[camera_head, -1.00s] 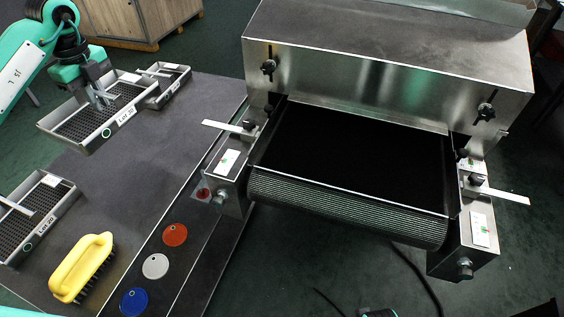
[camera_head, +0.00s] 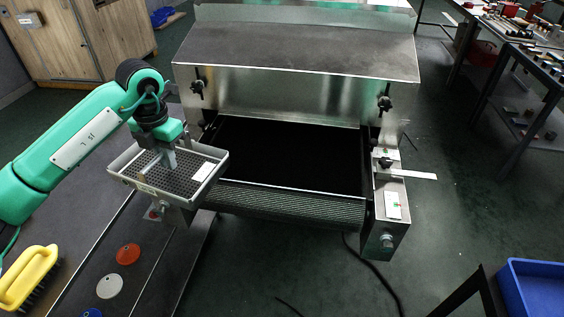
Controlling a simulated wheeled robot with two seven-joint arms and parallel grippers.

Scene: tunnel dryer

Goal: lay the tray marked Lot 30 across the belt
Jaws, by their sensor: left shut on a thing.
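My left gripper (camera_head: 168,164) is shut on a shallow metal tray (camera_head: 166,196) with a perforated floor, gripping it near its middle. The tray is in the air over the dryer's left side rail, left of the black belt (camera_head: 290,155), and looks slightly tilted. A white card (camera_head: 203,172) lies at its right end. The lot marking on the tray cannot be read in this view. The belt is bare, and its ribbed front roll (camera_head: 290,203) shows at the near end. My right gripper is not in view.
The steel dryer housing (camera_head: 295,75) stands over the belt's far end. The right side rail (camera_head: 390,205) has a knob and a projecting plate. A yellow brush (camera_head: 28,277), a red disc (camera_head: 128,254) and a white disc (camera_head: 110,286) lie at lower left. A blue bin (camera_head: 540,290) is at lower right.

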